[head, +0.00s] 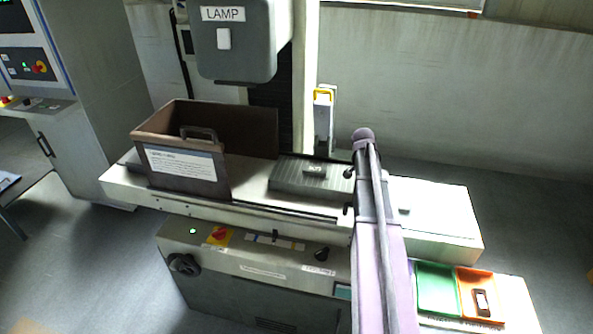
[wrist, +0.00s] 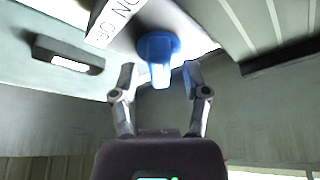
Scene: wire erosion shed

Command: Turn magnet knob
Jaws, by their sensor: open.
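A blue knob (wrist: 158,58) shows in the wrist view, with a round base and a narrower grip pointing toward my gripper. A white label (wrist: 118,20) beside it reads upside down, apparently ON and OFF. My gripper (wrist: 160,76) is open and empty, with one finger on each side of the knob's lower end. I see a gap on both sides, and cannot tell how far the fingertips are from it in depth. In the head view my arm crosses the machine bed (head: 437,205); my gripper and the blue knob do not show there.
A brown open box (head: 180,178) stands on the bed's left, beside a dark ribbed plate (head: 290,178). A grey LAMP housing (head: 236,50) hangs above. The front panel has a black knob (head: 321,254). Green (head: 437,288) and orange (head: 480,312) trays lie at lower right.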

